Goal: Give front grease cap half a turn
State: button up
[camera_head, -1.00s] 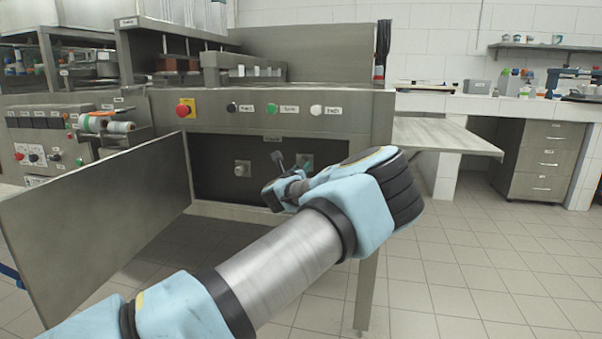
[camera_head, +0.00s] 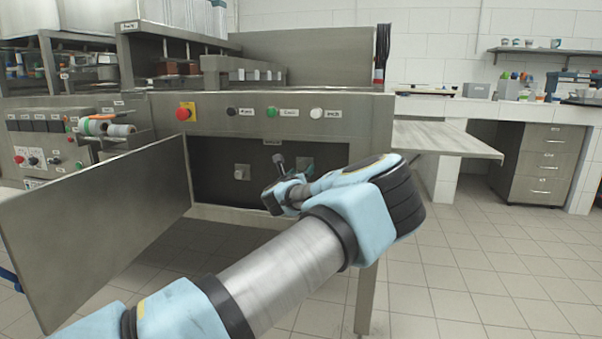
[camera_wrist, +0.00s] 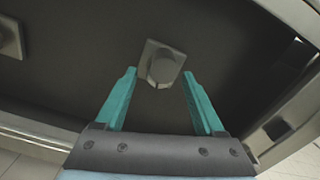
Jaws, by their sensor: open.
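In the wrist view a grey round cap (camera_wrist: 163,67) sits on a square plate on the dark recess wall. My gripper (camera_wrist: 159,72) is open, with its teal fingers apart, one on either side of the cap as seen here. I see no contact, and the depth between fingertips and cap is hard to judge. A second cap (camera_wrist: 10,38) on a like plate is at the left edge; in the head view a cap (camera_head: 242,172) shows left of my gripper. My arm largely hides the other cap in the head view. Which cap is the front one cannot be read.
An open metal door (camera_head: 100,225) swings out at the left of the recess. Above is a panel with a red emergency button (camera_head: 185,111) and several other buttons. A metal frame edge (camera_wrist: 285,125) runs close by on the right in the wrist view.

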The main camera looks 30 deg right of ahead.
jog(key=p+v, duration=0.1)
jog(key=v, duration=0.9)
jog(key=shift+s+a, duration=0.25)
jog(key=shift+s, duration=0.1)
